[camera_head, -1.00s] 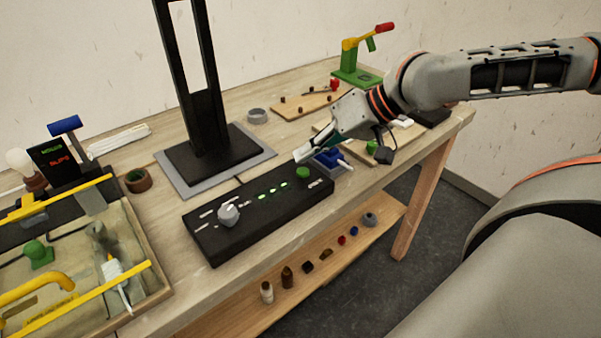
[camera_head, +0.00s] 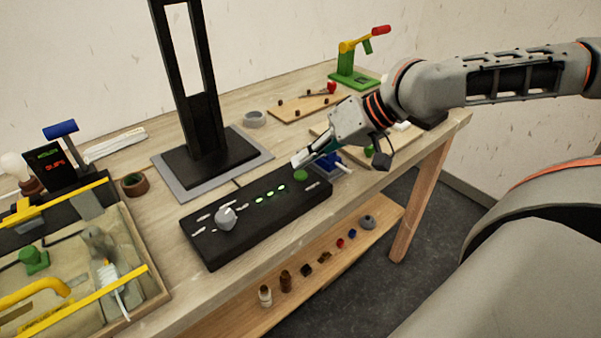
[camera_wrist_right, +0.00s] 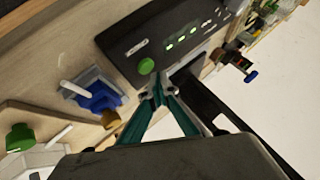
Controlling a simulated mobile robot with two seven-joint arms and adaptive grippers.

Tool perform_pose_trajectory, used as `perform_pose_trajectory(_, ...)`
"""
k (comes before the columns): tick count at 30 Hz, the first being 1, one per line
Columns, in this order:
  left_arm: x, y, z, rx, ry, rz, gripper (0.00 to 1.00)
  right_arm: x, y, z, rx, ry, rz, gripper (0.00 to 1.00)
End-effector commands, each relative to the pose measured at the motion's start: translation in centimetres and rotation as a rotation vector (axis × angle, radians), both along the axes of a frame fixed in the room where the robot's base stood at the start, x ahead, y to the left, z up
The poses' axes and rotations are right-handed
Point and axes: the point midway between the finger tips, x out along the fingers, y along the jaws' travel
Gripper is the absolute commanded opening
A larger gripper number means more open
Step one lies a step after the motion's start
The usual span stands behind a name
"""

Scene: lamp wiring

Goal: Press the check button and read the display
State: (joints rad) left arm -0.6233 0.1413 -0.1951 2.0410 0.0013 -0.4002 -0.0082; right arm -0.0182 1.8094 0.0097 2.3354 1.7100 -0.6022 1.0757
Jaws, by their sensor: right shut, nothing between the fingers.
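A black control box (camera_head: 225,247) lies on the workbench, with a grey knob (camera_head: 225,217), a row of lit green lights (camera_head: 270,193) and a round green button (camera_head: 300,175) at its right end. My right gripper (camera_head: 298,161) is shut and empty, just behind the green button. In the right wrist view the closed fingertips (camera_wrist_right: 157,88) lie close to the green button (camera_wrist_right: 146,66); I cannot tell whether they touch. A small dark display (camera_head: 47,160) at the left shows a green line above a red line, too small to read. My left gripper is out of view.
A blue part (camera_head: 330,162) sits beside the box's right end. A tall black stand (camera_head: 205,150) rises behind the box. A tray with yellow bars (camera_head: 130,285) is at the left. A lower shelf (camera_head: 230,318) holds several small items.

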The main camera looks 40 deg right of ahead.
Motion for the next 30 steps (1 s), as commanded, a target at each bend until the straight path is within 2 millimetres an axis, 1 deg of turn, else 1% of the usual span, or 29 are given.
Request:
perform_pose_trajectory(16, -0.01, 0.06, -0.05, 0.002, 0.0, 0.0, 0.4, 0.0, -0.01, -0.02, 0.0, 0.0, 0.0, 0.0)
perform_pose_trajectory(25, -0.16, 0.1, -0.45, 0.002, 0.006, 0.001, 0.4, 0.0, 0.02, -0.84, 0.0, 0.001, 0.001, 0.0)
perform_pose_trajectory(30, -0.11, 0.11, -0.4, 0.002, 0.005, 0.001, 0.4, 0.0, 0.01, -0.85, 0.0, 0.0, 0.0, 0.0)
